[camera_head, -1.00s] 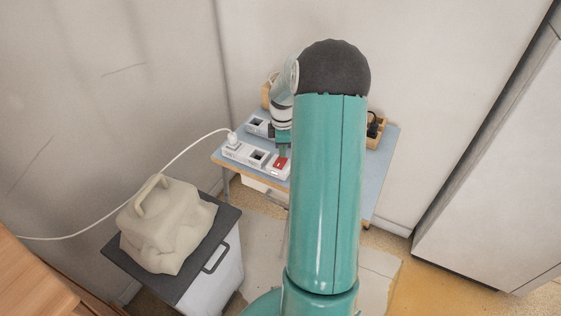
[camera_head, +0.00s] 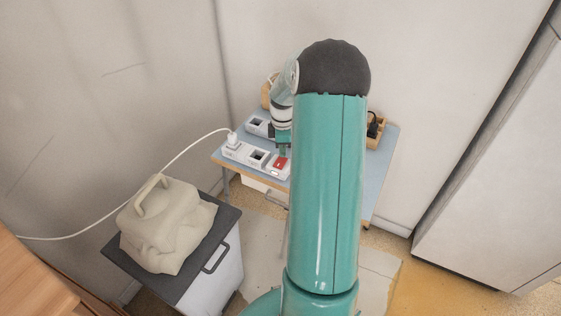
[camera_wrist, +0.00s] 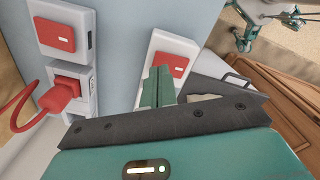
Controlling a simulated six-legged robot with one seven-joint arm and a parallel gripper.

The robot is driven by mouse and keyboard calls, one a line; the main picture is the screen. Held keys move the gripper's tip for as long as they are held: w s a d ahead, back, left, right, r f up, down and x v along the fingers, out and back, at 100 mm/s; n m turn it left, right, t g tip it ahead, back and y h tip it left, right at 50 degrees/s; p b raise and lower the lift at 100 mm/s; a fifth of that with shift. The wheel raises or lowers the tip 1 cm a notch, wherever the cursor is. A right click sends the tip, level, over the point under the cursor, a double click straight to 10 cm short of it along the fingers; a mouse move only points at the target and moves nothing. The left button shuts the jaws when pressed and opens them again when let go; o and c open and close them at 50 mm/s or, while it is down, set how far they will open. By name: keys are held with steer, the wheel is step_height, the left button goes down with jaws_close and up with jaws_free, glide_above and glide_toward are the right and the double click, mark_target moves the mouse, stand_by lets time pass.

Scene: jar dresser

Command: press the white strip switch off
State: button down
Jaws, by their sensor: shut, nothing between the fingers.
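The white strip (camera_head: 256,159) lies along the near edge of the blue table, with a white plug (camera_head: 233,139) at its left end. Its red switch (camera_head: 281,163) is at the right end. My gripper (camera_head: 283,152) is shut and empty, pointing down right by this switch. In the wrist view, my gripper's closed fingertips (camera_wrist: 158,69) overlap the edge of the red switch (camera_wrist: 174,64) on the strip behind them. I cannot tell whether they touch it or which way the switch is tilted.
A second strip (camera_head: 256,126) lies behind on the table (camera_head: 389,143); in the wrist view a neighbouring strip has a red switch (camera_wrist: 58,36) and red plug (camera_wrist: 55,98). A wooden box (camera_head: 378,132) stands right.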

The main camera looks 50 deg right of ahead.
steer(key=shift+f, duration=0.95)
stand_by(0.6)
steer(key=shift+r, duration=3.55)
steer(key=s+a+r+m+t+h, duration=0.1)
steer(key=a+r+m, duration=0.1)
steer(key=a+r, duration=0.7)
steer(key=s+a+r+m+t+h, duration=0.15)
steer(key=a+r, duration=0.45)
steer(key=a, duration=0.6)
steer(key=s+a+r+m+t+y, duration=0.2)
steer(key=s+a+m, duration=0.4)
steer(key=s+a, duration=0.7)
steer(key=a+r+t, duration=0.1)
steer(key=a, duration=0.2)
steer(key=shift+a, duration=0.15)
